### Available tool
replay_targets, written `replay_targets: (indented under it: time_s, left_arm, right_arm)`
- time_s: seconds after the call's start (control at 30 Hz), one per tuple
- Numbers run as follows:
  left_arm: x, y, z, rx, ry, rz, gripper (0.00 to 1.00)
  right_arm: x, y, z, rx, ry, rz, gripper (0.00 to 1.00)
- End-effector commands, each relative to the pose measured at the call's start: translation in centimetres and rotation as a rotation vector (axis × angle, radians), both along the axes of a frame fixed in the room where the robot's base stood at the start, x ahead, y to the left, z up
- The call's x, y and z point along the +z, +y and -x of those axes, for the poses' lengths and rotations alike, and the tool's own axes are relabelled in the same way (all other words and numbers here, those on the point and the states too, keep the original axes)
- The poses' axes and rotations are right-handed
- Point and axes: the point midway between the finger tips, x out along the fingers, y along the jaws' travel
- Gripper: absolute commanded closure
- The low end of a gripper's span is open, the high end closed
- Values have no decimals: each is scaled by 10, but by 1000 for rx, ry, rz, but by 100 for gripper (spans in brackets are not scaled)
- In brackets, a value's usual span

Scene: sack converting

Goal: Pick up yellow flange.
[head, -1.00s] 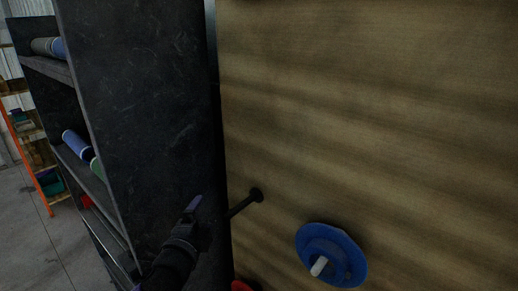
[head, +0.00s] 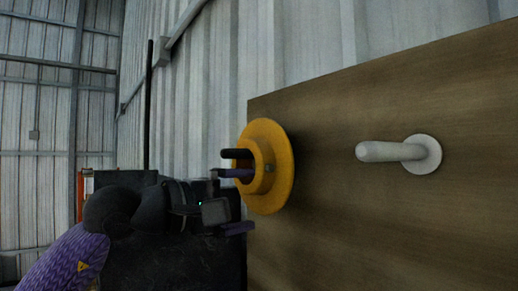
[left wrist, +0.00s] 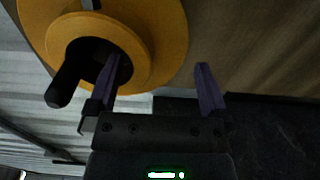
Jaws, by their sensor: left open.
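The yellow flange (head: 283,160) hangs on a dark peg (head: 235,154) on the upper left part of the wooden board (head: 340,225). Its round hub faces my left gripper (head: 243,200), which is open and close in front of it. In the left wrist view the flange (left wrist: 169,40) fills the upper left. There, one finger of the gripper (left wrist: 157,65) overlaps the hub's opening beside the peg, and the other is outside the hub. Whether either finger touches the flange cannot be told. My right gripper is not in view.
A bare white peg (head: 385,152) with a round base sticks out of the board right of the flange. A dark cabinet (head: 135,178) stands behind my left arm. A corrugated metal wall (head: 300,45) is behind the board.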

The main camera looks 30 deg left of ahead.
Motion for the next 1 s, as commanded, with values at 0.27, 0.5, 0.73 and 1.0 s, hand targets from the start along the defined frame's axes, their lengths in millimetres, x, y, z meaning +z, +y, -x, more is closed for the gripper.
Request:
replay_targets:
  time_s: [0.27,0.5,0.73,1.0]
  left_arm:
    - [1,-15,-31,-1,1,2,0]
    - [0,-14,-30,-1,1,3,21]
    - [0,-14,-30,-2,2,4,70]
    - [-1,-14,-30,-2,3,3,100]
  right_arm:
    - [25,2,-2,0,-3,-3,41]
    - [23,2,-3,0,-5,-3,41]
    - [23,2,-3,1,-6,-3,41]
    - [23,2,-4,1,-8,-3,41]
